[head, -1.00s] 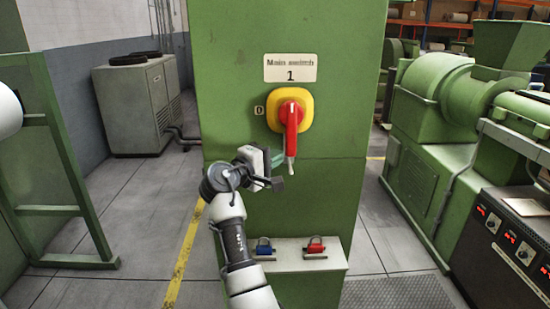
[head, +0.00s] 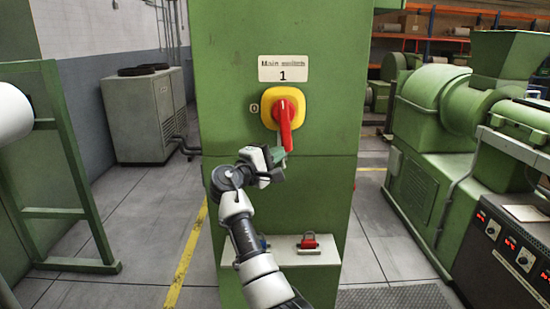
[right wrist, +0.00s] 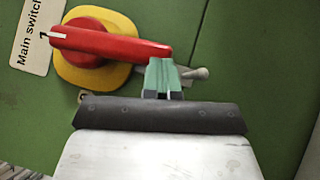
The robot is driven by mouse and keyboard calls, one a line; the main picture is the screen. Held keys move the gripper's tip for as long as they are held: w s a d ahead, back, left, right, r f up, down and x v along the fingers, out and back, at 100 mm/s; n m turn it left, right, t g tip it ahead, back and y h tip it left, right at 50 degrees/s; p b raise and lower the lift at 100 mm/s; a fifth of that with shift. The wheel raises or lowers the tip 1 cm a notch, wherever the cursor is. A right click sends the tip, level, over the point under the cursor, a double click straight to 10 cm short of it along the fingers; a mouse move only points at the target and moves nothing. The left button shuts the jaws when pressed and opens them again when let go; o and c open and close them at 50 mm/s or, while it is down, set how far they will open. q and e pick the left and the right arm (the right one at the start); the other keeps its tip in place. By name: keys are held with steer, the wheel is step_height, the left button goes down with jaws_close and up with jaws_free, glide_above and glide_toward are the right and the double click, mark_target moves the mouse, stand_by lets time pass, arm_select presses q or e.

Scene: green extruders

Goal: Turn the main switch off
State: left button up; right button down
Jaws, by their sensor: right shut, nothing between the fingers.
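The main switch is a red rotary handle (head: 284,114) on a yellow round plate (head: 268,112), on the front of the green cabinet (head: 226,80). Its lever hangs roughly straight down, with its white mark (right wrist: 55,35) towards the "1" on the label (head: 286,69). My right gripper (head: 279,154) is shut and empty. Its green fingers (right wrist: 164,72) are at the left side of the lever's lower tip; they look close to or touching it. A small grey metal pin (right wrist: 198,73) shows near the fingers. My left gripper is out of view.
A light ledge (head: 325,256) with a red padlock (head: 308,241) sits below the switch; my right arm partly hides a blue padlock. Green extruder machines (head: 440,110) stand at right, a grey unit (head: 150,112) at back left. A green frame (head: 55,160) is at left.

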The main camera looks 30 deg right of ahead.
steer(key=shift+s+d+f+n+t+h+b, duration=0.15)
steer(key=shift+s+d+n+t+h+b, duration=0.15)
steer(key=shift+d+n, duration=0.25)
steer(key=shift+s+d+f+n+t+h+b, duration=0.2)
steer(key=shift+s+d+n+h+b, duration=0.1)
steer(key=shift+d+n+h, duration=0.15)
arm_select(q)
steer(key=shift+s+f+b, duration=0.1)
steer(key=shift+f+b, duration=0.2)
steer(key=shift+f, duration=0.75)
arm_select(e)
steer(key=shift+s+d+r, duration=0.15)
steer(key=shift+s+d, duration=0.05)
steer(key=shift+d, duration=0.3)
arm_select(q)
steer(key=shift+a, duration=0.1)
arm_select(e)
steer(key=shift+d, duration=0.1)
